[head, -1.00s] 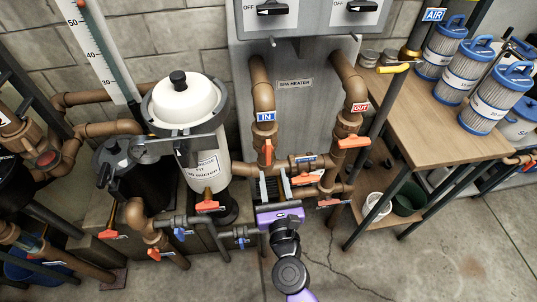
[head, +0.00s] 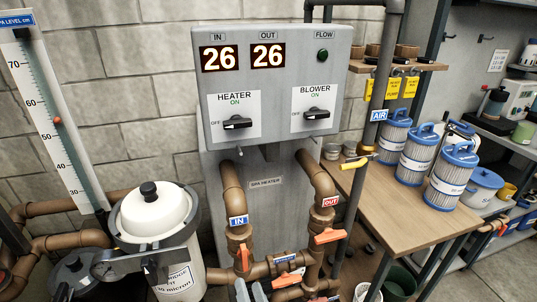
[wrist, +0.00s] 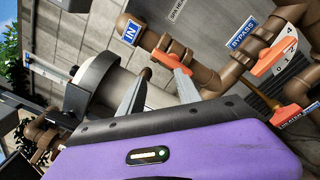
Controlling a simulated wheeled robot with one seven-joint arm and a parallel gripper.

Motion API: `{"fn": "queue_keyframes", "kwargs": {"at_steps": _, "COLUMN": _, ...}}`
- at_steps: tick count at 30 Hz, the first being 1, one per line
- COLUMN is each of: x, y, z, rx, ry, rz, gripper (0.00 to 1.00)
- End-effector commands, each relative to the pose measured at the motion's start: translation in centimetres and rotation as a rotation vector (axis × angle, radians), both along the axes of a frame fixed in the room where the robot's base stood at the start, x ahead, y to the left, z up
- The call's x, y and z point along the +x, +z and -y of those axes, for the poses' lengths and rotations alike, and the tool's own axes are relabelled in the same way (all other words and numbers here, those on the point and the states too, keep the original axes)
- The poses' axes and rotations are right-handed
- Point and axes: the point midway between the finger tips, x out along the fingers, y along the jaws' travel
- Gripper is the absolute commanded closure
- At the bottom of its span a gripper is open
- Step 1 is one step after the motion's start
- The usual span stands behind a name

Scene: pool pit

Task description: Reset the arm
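My gripper (head: 250,290) shows only as grey fingertips at the bottom edge of the head view, in front of the brown heater pipes. The wrist view shows its two fingers (wrist: 162,76) apart, with nothing held between them. Beyond the fingers there is an orange valve handle (wrist: 172,61) on the pipe marked IN. I cannot tell whether a finger touches it. My purple gripper body fills the lower part of the wrist view. The rest of the arm is out of the head view.
A white-topped filter canister (head: 152,215) stands at left. A wooden table (head: 390,205) with blue-capped cartridges (head: 415,155) is at right. BYPASS pipes (wrist: 240,68) lie close beyond the gripper.

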Motion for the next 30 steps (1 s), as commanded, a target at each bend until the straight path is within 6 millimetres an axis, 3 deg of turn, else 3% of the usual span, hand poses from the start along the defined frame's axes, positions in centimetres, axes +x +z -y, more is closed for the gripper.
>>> {"fn": "queue_keyframes", "kwargs": {"at_steps": 8, "x": -9.1, "y": 0.3, "z": 6.1, "rx": 0.886, "ry": -0.022, "rz": -0.341, "gripper": 0.6}}
{"fn": "queue_keyframes", "kwargs": {"at_steps": 15, "x": -17.4, "y": 2.7, "z": 12.6, "rx": 1.549, "ry": -0.091, "rz": -0.516, "gripper": 0.6}}
{"fn": "queue_keyframes", "kwargs": {"at_steps": 24, "x": -26.6, "y": 6.9, "z": 19.9, "rx": 2.152, "ry": -0.215, "rz": -0.562, "gripper": 0.6}}
{"fn": "queue_keyframes", "kwargs": {"at_steps": 30, "x": -31.6, "y": 8.6, "z": 23.1, "rx": 2.315, "ry": -0.347, "rz": -0.536, "gripper": 0.6}}
